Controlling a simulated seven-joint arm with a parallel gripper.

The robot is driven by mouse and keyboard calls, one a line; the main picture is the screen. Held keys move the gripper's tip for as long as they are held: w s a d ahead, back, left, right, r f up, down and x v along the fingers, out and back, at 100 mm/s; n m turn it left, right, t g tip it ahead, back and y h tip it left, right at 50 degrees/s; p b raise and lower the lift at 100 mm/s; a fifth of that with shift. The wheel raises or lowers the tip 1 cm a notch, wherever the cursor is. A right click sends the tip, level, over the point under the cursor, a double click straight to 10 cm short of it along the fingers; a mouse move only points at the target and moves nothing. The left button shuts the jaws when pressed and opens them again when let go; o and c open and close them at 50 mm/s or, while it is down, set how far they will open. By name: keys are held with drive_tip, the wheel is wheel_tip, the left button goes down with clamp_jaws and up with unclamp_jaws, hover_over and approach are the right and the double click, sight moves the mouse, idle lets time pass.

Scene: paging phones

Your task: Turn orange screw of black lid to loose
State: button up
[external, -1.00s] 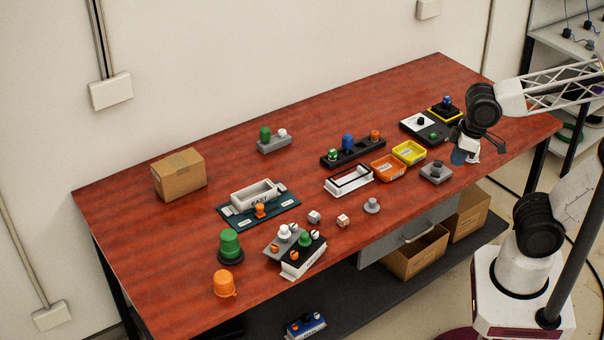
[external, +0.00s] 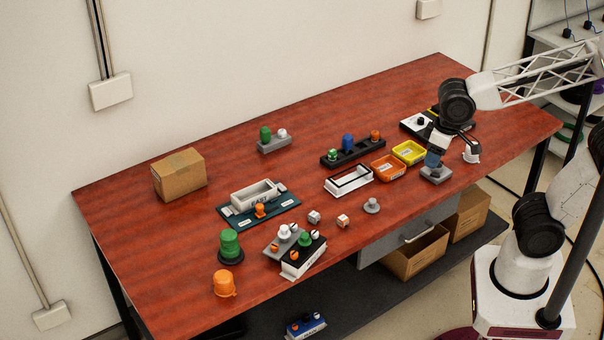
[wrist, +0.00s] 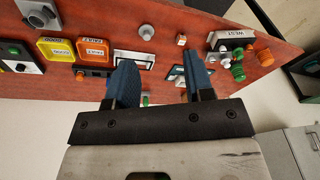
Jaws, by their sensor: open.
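The black lid (external: 318,245) sits on a white box (external: 300,268) at the front of the table, left of its middle, in the external view. It bears a green knob (external: 305,238) and a small orange screw (external: 293,255). In the wrist view a white box marked WEST (wrist: 232,34) shows at upper right, with orange and green pieces near it. My gripper (external: 434,160) is far to the right of the lid, over a grey block with a knob (external: 437,176). Its two blue fingers are apart and empty in the wrist view (wrist: 157,65).
A grey plate with a white knob (external: 283,235) adjoins the black lid. A big green knob (external: 230,243) and an orange cup-like piece (external: 224,284) stand to its left. Orange (external: 387,168) and yellow (external: 409,152) trays lie near my gripper.

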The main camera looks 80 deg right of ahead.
drive_tip(key=w+a+m, duration=0.3)
drive_tip(key=w+m, duration=0.1)
drive_tip(key=w, duration=0.5)
drive_tip(key=m+g, duration=0.2)
drive_tip(key=m, duration=1)
hover_over(294, 252)
drive_tip(key=f, duration=1.3)
drive_tip(key=shift+s+d+f, duration=0.2)
drive_tip(key=shift+s+f, duration=0.05)
drive_tip(key=shift+s, duration=0.1)
drive_tip(key=shift+w+a+f+m, duration=0.25)
drive_tip(key=shift+w+a+m, duration=0.05)
drive_tip(key=shift+m, duration=0.1)
drive_tip(key=shift+f, duration=0.1)
drive_tip(key=shift+f, duration=3.8)
